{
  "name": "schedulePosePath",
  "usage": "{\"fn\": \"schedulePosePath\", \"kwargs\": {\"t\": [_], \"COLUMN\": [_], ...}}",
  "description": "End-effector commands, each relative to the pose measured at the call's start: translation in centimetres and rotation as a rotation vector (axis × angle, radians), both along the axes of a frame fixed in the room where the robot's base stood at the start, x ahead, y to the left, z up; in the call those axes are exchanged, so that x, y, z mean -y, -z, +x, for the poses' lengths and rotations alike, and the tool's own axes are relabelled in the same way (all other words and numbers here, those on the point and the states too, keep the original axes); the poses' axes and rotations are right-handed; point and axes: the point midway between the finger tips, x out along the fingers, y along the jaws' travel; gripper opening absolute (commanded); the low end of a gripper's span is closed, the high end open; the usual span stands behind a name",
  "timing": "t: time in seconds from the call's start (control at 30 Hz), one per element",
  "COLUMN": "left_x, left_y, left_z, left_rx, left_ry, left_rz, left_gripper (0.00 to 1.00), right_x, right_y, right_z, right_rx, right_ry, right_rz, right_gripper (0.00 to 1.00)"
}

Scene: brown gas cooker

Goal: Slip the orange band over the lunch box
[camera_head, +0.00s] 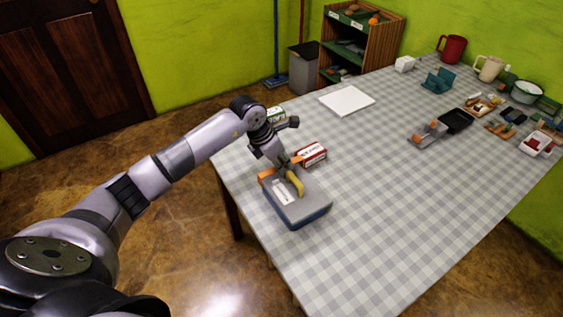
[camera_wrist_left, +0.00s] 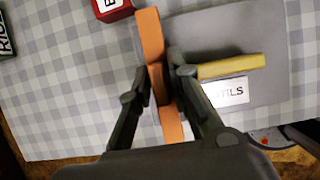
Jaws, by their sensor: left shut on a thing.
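The lunch box (camera_head: 300,213) is grey-blue with a yellow handle (camera_head: 296,183) and a white label (camera_head: 281,191). It lies on the near left part of the table. In the left wrist view its grey lid (camera_wrist_left: 220,28) fills the upper right. The orange band (camera_head: 266,175) runs along the box's far end; in the left wrist view the band (camera_wrist_left: 152,36) lies along the lid's left edge. I cannot tell whether it is around the box. My left gripper (camera_head: 284,167) is shut on the band, pointing down. My right gripper is not in view.
A red-and-white box (camera_head: 312,153) stands close behind the lunch box, and a green-and-white box (camera_head: 276,115) is farther back. A white slab (camera_head: 347,100) lies at the far side. Mugs, a black tray (camera_head: 456,121) and small items crowd the right. The table's middle is clear.

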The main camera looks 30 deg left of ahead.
Motion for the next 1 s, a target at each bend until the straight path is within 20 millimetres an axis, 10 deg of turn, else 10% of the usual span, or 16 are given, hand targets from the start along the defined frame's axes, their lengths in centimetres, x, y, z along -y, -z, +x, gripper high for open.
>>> {"fn": "schedulePosePath", "kwargs": {"t": [0.83,0.87,1.0], "left_x": [0.0,0.0,0.0], "left_y": [1.5,1.4,1.4], "left_z": [0.0,0.0,0.0], "left_rx": [0.0,0.001,0.0], "left_ry": [0.0,0.0,0.0], "left_rz": [0.0,-0.001,0.0], "left_gripper": [0.0,0.19,0.28], "right_x": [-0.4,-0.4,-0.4], "right_y": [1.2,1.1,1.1], "right_z": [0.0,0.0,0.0], "right_rx": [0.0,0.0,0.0], "right_ry": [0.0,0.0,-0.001], "right_rz": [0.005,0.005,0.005], "right_gripper": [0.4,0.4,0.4]}}
